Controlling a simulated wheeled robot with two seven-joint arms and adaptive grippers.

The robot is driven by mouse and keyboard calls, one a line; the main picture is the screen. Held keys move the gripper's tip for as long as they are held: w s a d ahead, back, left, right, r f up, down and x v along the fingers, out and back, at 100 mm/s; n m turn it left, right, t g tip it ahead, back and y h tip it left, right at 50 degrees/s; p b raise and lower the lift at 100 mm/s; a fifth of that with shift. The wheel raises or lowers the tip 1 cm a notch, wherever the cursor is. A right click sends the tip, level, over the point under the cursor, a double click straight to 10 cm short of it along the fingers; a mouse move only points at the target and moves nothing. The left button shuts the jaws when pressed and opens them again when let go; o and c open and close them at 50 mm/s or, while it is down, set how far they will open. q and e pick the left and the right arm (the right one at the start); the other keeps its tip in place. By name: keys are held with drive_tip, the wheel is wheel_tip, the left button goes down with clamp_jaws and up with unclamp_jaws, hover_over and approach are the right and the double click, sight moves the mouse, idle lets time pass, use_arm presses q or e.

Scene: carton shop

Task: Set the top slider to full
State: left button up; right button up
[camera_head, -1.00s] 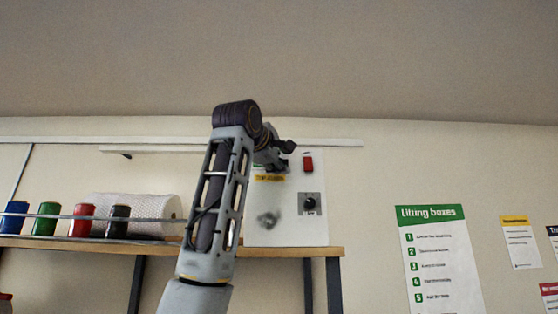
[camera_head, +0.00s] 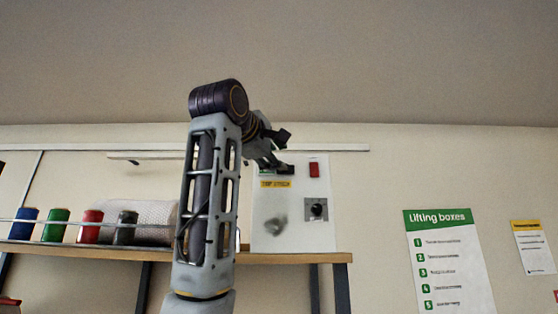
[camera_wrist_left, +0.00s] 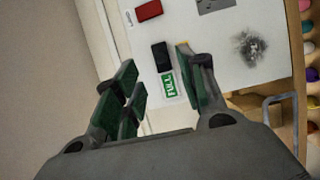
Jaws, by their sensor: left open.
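A white panel (camera_head: 290,232) stands on the shelf against the wall. In the left wrist view, a black block (camera_wrist_left: 161,56), which looks like the slider's knob, sits on the panel beside a green FULL label (camera_wrist_left: 169,85). The slider's track cannot be made out. My left gripper (camera_head: 284,170) is in front of the panel's upper left part, above a yellow label (camera_head: 275,183). In the wrist view my left gripper (camera_wrist_left: 158,76) is open, its green-padded fingers apart on either side of the label, the block near the right finger. Contact cannot be told. My right gripper is out of view.
The panel also bears a red switch (camera_head: 314,170), a dark knob (camera_head: 316,209) on a grey plate and a dark smudge (camera_head: 276,225).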

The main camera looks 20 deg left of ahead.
use_arm(q)
drive_tip(key=s, duration=0.4)
drive_tip(key=shift+s+a, duration=0.1)
drive_tip(key=shift+a, duration=0.15)
idle(0.5)
